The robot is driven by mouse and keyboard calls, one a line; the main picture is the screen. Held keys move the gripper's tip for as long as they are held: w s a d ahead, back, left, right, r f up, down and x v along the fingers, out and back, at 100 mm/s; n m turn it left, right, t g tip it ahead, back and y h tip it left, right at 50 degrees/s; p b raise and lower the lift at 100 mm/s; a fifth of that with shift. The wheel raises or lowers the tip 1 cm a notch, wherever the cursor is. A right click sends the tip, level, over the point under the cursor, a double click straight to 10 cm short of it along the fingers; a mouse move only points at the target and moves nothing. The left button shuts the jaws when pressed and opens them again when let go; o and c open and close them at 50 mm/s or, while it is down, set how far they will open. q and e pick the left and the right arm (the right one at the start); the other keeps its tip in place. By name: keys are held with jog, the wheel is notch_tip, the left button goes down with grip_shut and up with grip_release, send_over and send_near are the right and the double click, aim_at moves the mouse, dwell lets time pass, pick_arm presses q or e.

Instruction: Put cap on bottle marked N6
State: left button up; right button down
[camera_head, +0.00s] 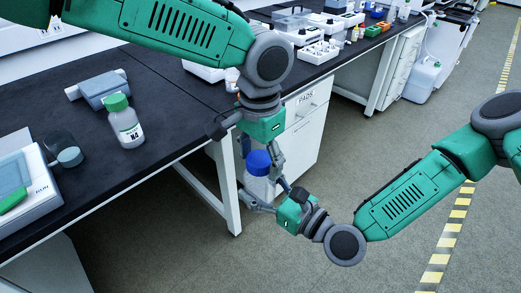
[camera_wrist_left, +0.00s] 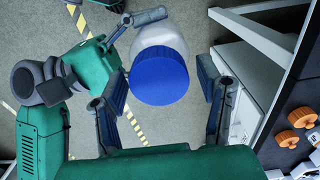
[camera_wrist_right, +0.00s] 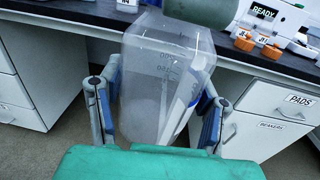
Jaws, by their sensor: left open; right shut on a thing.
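A clear-to-whitish bottle with volume marks (camera_wrist_right: 155,95) is held off the floor beside the bench, between the fingers of my right gripper (camera_wrist_right: 157,105). A blue cap (camera_head: 258,162) sits at the bottle's top, and it also shows in the left wrist view (camera_wrist_left: 160,78). I cannot tell how firmly it is seated. My left gripper (camera_head: 263,152) is open just above, its fingers on either side of the cap with gaps. No N6 mark is readable on the held bottle.
On the black bench stand a white bottle with a green cap (camera_head: 124,122), a grey-blue box (camera_head: 102,88) and a device (camera_head: 28,190) at the left edge. Small orange-capped vials (camera_wrist_right: 245,40) stand on the bench. The bench leg and a drawer unit (camera_head: 305,130) are close behind the grippers.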

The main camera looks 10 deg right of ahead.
pick_arm(q)
jog(key=c, duration=1.2)
jog(key=o, duration=1.4)
jog(key=shift+c, duration=0.2)
notch_tip(320, 180, up, 12)
jog(key=shift+w+f, duration=0.1)
